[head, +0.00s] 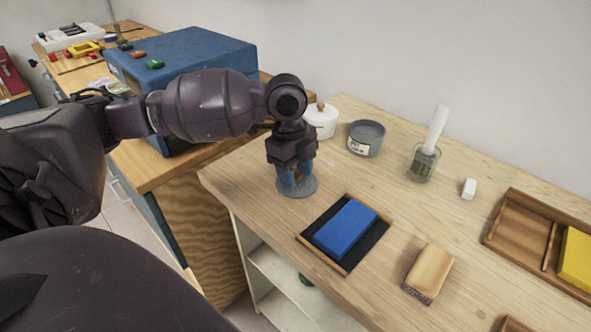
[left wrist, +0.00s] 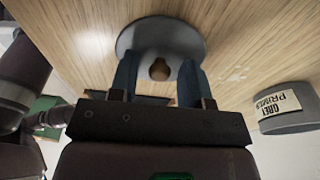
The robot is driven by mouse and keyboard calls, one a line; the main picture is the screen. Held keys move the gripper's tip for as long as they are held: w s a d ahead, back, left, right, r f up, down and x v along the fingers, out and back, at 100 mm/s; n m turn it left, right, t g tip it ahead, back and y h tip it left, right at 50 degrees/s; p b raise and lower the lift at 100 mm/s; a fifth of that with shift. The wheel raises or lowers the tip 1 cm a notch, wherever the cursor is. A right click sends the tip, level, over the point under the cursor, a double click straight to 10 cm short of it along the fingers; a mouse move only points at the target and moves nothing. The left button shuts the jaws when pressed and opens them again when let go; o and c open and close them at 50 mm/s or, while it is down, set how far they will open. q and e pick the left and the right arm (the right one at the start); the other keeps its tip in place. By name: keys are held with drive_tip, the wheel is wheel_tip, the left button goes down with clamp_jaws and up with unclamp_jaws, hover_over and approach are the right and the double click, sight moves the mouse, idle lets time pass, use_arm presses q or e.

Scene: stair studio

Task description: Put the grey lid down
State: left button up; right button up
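The grey lid (head: 298,189) is a flat round disc lying on the wooden worktop, near its left end. It also shows in the left wrist view (left wrist: 160,32), with a brown knob (left wrist: 160,69) at its middle. My left gripper (head: 295,176) points down right over the lid. Its blue fingers (left wrist: 159,82) stand on either side of the knob, with a visible gap on each side, so it is open. The grey tin (head: 366,139), labelled grey primer, stands open to the right of the lid. My right gripper is not in view.
A white pot (head: 321,121) stands behind the lid. A blue block on a black tray (head: 361,254) lies in front, a wooden block (head: 428,272) to its right. A glass jar with a white candle-like stick (head: 424,163) stands further right. Bare worktop lies between them.

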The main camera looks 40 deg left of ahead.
use_arm(q)
drive_tip(key=shift+r, duration=0.1)
wheel_tip(320, 180, up, 12)
drive_tip(key=a+p, duration=0.1)
drive_tip(key=p, duration=0.1)
drive_tip(key=shift+a+p, duration=0.35)
idle(0.6)
